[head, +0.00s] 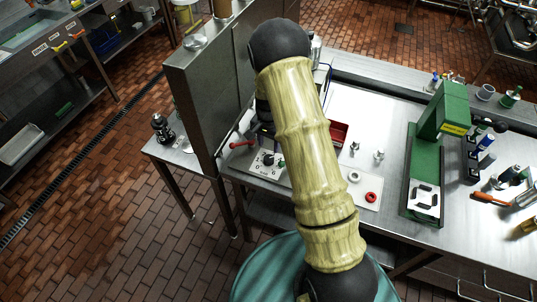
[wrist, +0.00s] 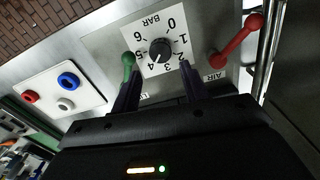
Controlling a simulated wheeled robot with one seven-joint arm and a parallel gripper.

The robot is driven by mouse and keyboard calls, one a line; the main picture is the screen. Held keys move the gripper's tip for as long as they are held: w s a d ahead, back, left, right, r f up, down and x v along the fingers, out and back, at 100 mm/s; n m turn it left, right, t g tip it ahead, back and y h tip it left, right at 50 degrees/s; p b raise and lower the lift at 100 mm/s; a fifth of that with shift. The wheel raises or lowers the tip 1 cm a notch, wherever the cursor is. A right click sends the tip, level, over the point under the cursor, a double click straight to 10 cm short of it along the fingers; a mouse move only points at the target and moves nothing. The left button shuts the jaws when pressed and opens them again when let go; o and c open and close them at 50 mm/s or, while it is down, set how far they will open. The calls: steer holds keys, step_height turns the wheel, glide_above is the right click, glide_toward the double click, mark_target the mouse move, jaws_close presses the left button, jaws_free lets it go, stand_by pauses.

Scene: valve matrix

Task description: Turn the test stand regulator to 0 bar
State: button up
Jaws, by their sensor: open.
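The regulator is a round black knob (wrist: 160,50) on a white dial plate (wrist: 152,20) marked BAR, with figures 0 to 6. The white mark on the knob appears to point near 4. My gripper (wrist: 160,85) is open, its two dark fingers reaching toward the lower side of the dial on either side of the knob. It holds nothing, and I cannot tell whether a finger touches the panel. In the head view the knob (head: 268,160) shows small at the left end of the bench, and my arm hides most of the gripper.
A red lever (wrist: 238,40) marked AIR is right of the dial; a green lever (wrist: 128,66) is close by the left finger. A white plate (wrist: 45,100) with red, blue and white round parts lies farther left. A steel partition (head: 205,105) stands beside the bench's left end.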

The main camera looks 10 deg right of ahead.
mark_target(269, 158)
step_height(269, 158, down, 8)
steer(key=shift+f+p, duration=0.15)
steer(key=shift+p, duration=1.1)
steer(key=c, duration=0.7)
